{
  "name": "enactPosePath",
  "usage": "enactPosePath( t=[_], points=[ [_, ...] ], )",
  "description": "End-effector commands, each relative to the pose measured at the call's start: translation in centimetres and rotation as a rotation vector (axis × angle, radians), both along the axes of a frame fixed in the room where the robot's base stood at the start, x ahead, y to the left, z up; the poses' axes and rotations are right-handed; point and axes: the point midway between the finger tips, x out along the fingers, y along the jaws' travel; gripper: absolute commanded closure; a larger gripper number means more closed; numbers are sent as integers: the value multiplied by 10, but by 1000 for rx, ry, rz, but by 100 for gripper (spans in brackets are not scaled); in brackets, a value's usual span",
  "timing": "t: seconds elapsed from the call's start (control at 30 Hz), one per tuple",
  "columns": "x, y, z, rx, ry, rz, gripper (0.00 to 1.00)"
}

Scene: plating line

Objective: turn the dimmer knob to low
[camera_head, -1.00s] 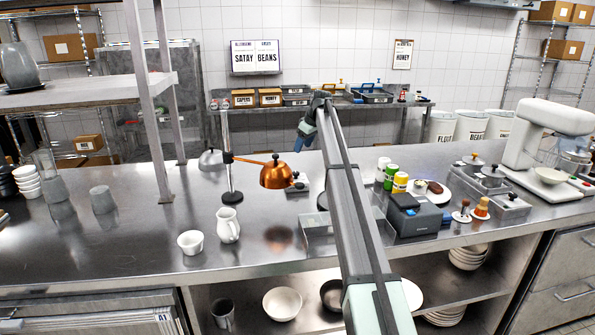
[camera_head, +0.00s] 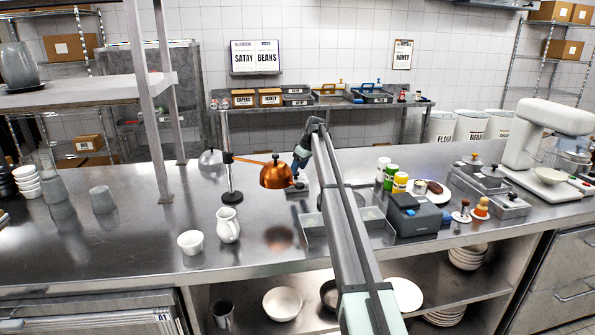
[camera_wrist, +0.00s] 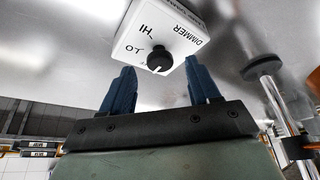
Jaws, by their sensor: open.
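The dimmer box (camera_wrist: 165,30) is white on its face, with the labels DIMMER, HI and LO, in the wrist view. Its round black knob (camera_wrist: 159,60) shows near the face's edge; I cannot tell clearly which label it points at. In the head view the box (camera_head: 297,189) is small and dark, on the counter beside the copper lamp (camera_head: 275,175), partly hidden by the lamp and my gripper. My gripper (camera_wrist: 160,68) has its blue fingers apart and empty, one on each side of the knob in the picture. In the head view my gripper (camera_head: 300,157) is just above the box.
The lamp's stand (camera_head: 231,170) rises left of the box, and its copper shade hangs close beside my gripper. A white jug (camera_head: 228,226) and a cup (camera_head: 190,242) stand nearer the front. A grey device (camera_head: 413,215) and jars are to the right. The left counter has free room.

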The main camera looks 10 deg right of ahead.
Motion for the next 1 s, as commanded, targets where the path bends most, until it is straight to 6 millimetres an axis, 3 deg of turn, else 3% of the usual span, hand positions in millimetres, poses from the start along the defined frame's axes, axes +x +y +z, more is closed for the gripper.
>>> enactPosePath(
  t=[0.2, 0.57, 1.0],
  points=[
    [4, 4, -15, 0, 1, 0, 39],
    [5, 5, -17, 0, 0, 0, 40],
    [5, 5, -17, 0, 0, 0, 82]
  ],
)
